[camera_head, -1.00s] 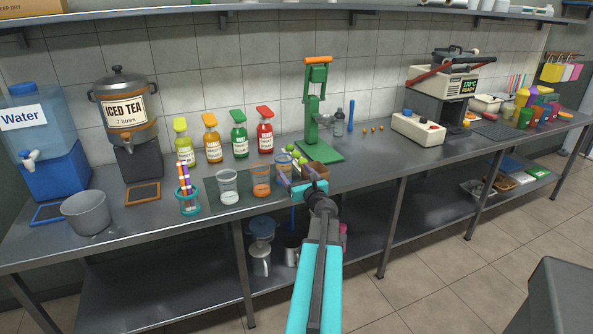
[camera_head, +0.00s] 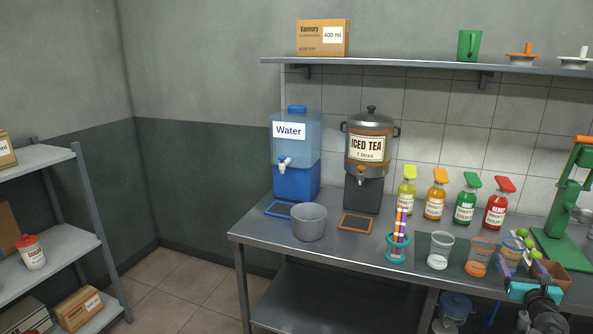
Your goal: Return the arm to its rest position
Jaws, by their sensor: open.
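My arm (camera_head: 542,310) shows in the lower right corner of the head view, with its teal wrist part (camera_head: 522,289) over the front of the steel counter. My gripper (camera_head: 521,263) points toward the back of the counter. It is open, with nothing seen between its fingers. It overlaps the brown box (camera_head: 556,275) and the green limes (camera_head: 534,254) in the picture, and I cannot tell whether it touches them. Most of my arm is cut off by the frame.
Another clear cup (camera_head: 439,251), a straw holder (camera_head: 397,247) and a grey bucket (camera_head: 309,222) stand along the counter (camera_head: 340,248). Several syrup bottles (camera_head: 436,201), an iced tea urn (camera_head: 368,150) and a water dispenser (camera_head: 295,155) stand behind. Shelves (camera_head: 40,160) are at left, with free floor (camera_head: 185,285) between.

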